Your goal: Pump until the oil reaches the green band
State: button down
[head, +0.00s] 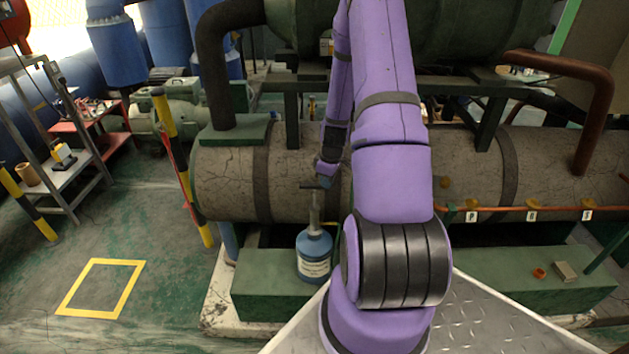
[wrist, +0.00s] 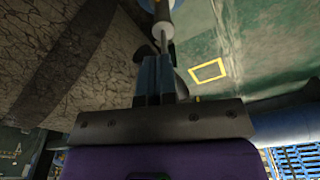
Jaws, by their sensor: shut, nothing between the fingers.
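The oil pump is a blue bottle (head: 314,258) with a pale label, standing upright on the green ledge in front of the large cracked tank. A grey shaft rises from it to a dark T-handle (head: 308,187). My gripper (head: 325,181) is at handle height, beside or against the handle; contact cannot be told. In the wrist view my gripper's blue fingers (wrist: 154,72) are together and empty, with the pump shaft (wrist: 163,38) just beyond their tips. I cannot make out an oil level or a green band in either view.
The cracked tank (head: 225,180) stands close behind the pump. A yellow-black post (head: 183,165) is to its left. An orange pipe with tags P, R and B (head: 500,209) runs at right. A small box (head: 565,271) lies on the ledge. A yellow floor square (head: 101,288) is empty.

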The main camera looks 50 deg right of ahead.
notch_tip(320, 180, up, 7)
jog(key=shift+s, duration=0.35)
dwell(1.7)
